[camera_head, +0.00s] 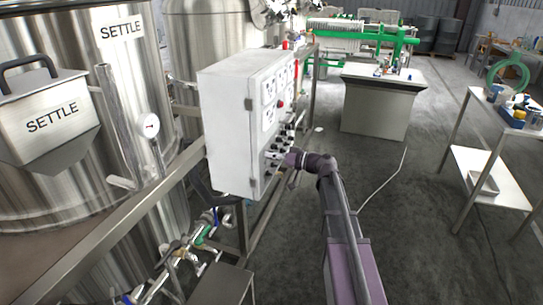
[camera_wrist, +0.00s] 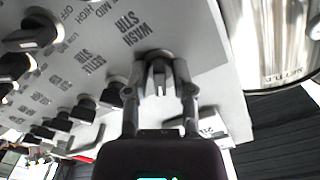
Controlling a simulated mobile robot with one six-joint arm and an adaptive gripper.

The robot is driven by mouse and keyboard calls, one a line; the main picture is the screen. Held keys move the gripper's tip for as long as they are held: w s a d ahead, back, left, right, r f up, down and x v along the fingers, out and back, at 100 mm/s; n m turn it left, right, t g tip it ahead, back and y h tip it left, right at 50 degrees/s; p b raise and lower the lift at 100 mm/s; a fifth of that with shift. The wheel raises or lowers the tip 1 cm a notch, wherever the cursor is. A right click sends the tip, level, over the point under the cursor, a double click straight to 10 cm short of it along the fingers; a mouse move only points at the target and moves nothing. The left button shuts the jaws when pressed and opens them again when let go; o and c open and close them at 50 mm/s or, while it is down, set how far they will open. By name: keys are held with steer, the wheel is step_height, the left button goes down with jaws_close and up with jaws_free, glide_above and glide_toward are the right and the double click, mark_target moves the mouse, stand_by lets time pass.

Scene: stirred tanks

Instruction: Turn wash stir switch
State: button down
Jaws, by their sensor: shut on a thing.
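The wash stir switch (camera_wrist: 157,72) is a dark knob on the grey panel, below the printed words WASH STIR in the wrist view. My gripper (camera_wrist: 160,92) has one finger on each side of this knob and is shut on it. The fingers partly hide the knob, so its exact setting is hard to tell. In the head view my gripper (camera_head: 287,160) reaches the lower part of the white control cabinet's (camera_head: 228,128) switch face, where the knob itself is not clear.
More black knobs (camera_wrist: 36,36) sit left of my gripper on the same panel. Steel tanks (camera_head: 60,190) and a rail stand left of the cabinet. Pipes and valves (camera_head: 205,235) lie below it. A workbench (camera_head: 378,105) and a table (camera_head: 480,165) are to the right, with open floor between.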

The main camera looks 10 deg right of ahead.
stand_by(0.4)
steer(key=c, duration=0.7)
jaws_free()
steer(key=shift+d, duration=0.1)
steer(key=shift+v, duration=5.95)
